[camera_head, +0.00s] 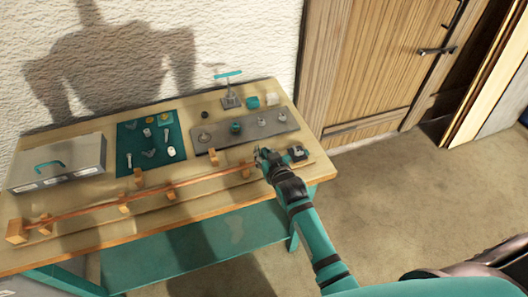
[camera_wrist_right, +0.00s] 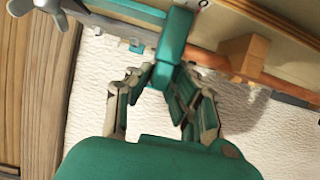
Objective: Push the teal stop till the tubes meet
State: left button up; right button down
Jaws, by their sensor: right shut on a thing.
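The teal stop (camera_wrist_right: 176,38) stands upright between the fingers of my right gripper (camera_wrist_right: 168,78) in the right wrist view. The gripper is shut on it. In the head view my right gripper (camera_head: 264,157) is at the right end of the copper tube line (camera_head: 90,211) and hides most of the stop. The copper tube (camera_wrist_right: 282,84) runs up to beside the stop in the wrist view, past a wooden block (camera_wrist_right: 243,56). I cannot tell whether there is a gap between the tubes. My left gripper is not in view.
Wooden blocks (camera_head: 124,204) support the tubes along the bench (camera_head: 75,240). Behind are a grey case (camera_head: 60,165), a teal mat (camera_head: 127,160) with small parts, a grey plate (camera_head: 220,143) with fittings and a stand (camera_head: 230,97) with a teal handle. A wing-shaped knob (camera_wrist_right: 38,12) is beside the stop.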

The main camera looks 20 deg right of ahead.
jog(key=c, duration=1.3)
grip_release()
jog(key=shift+d+y, duration=0.2)
jog(key=shift+y, duration=0.1)
jog(key=shift+a, duration=0.3)
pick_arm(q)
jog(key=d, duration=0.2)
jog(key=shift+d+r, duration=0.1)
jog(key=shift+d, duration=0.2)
pick_arm(e)
jog(key=v, duration=1.2)
jog(key=shift+a, duration=0.15)
jog(key=shift+f, duration=0.1)
